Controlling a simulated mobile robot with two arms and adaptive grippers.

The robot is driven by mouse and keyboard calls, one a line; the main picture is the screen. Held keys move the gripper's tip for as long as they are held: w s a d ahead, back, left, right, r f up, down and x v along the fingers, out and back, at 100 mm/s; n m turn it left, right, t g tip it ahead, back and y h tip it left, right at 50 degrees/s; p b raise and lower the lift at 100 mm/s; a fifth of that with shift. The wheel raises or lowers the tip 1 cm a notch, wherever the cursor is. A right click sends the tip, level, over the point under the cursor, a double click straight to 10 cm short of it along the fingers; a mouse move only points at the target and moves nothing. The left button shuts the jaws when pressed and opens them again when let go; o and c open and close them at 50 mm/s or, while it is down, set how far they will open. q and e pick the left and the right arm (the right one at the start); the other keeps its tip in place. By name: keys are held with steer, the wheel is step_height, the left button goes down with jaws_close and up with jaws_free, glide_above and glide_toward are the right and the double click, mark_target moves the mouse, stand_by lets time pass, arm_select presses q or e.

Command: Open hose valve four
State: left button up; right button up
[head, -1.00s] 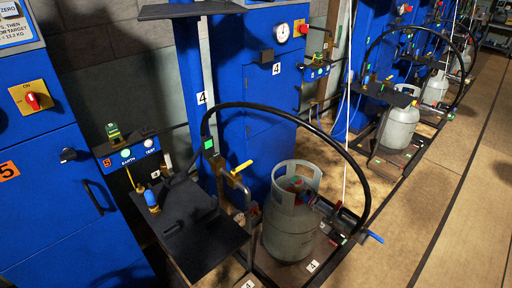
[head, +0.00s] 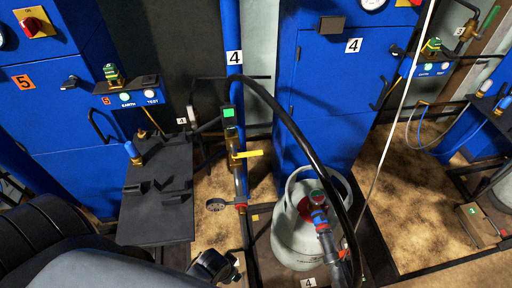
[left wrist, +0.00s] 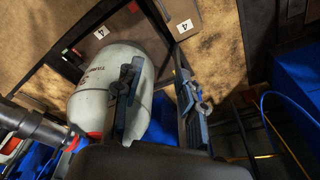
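The hose valve at station four has a yellow handle (head: 248,154), pointing right from a vertical pipe. A black hose (head: 290,122) arches from the pipe's top over a grey gas cylinder (head: 300,236), also in the left wrist view (left wrist: 115,85). A red and blue hose-end fitting (head: 320,222) lies over the cylinder's top. My left gripper (head: 212,266) is low in the head view, left of the cylinder and below the handle, apart from it. In the left wrist view its fingers (left wrist: 158,85) are spread with nothing held. My right gripper is not in view.
A black shelf (head: 158,200) stands left of the pipe. Blue cabinets (head: 345,100) stand behind. A thin white line (head: 395,120) hangs right of the cylinder. Brown floor (head: 430,190) is open on the right.

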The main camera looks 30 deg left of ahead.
arm_select(q)
steer(key=w+d+r+m+h, duration=0.1)
steer(key=w+d+r, duration=0.15)
steer(key=r, duration=0.85)
steer(key=w+d+r+m, duration=0.1)
steer(key=w+r, duration=0.3)
steer(key=r, duration=0.7)
steer(key=m+g+y, duration=0.1)
steer(key=m+g, duration=0.1)
steer(key=m, duration=0.4)
glide_toward(254, 153)
steer(key=f, duration=0.7)
steer(key=shift+w+f, duration=0.25)
steer(key=shift+f, duration=0.15)
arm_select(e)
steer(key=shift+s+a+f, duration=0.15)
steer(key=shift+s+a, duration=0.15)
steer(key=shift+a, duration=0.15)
arm_select(q)
jaws_close()
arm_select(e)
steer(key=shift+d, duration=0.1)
